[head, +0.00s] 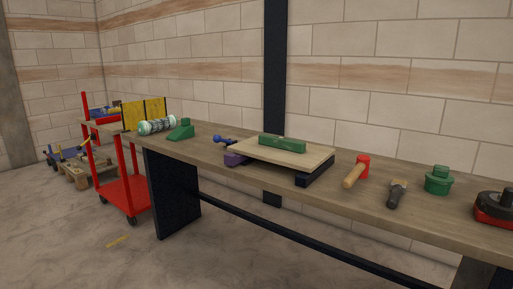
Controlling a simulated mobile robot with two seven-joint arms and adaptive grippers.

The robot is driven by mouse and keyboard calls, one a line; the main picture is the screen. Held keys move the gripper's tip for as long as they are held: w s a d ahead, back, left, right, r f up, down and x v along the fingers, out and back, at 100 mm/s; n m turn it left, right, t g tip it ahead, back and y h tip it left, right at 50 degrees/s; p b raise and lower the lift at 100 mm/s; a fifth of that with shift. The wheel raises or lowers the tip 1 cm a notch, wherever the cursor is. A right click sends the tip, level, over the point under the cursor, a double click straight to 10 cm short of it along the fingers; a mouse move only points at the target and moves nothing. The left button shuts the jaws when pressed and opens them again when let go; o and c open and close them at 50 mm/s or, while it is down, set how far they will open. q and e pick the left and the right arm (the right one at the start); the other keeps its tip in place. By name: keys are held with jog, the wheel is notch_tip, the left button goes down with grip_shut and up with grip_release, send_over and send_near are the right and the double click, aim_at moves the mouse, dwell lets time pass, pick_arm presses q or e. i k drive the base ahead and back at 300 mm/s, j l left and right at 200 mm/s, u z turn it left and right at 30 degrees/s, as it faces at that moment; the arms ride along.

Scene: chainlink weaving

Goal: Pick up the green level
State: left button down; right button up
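The green level (282,144) is a short green bar with a long, low shape. It lies flat on top of a light wooden board (265,155) near the middle of the workbench (215,142). The board rests on a dark block (315,173) at its right and a purple piece (236,158) at its left. Nothing covers the level from this side. Neither of my grippers shows in the head view.
A hammer with a red head (361,164), a dark-handled tool (397,193), a green round object (438,180) and a red-black device (494,207) lie right of the board. A red cart (125,190) stands beyond.

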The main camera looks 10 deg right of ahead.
aim_at(287, 143)
jog(key=i+l+z, duration=0.15)
jog(key=z, duration=0.3)
jog(key=i+z, duration=0.6)
jog(key=z, duration=0.25)
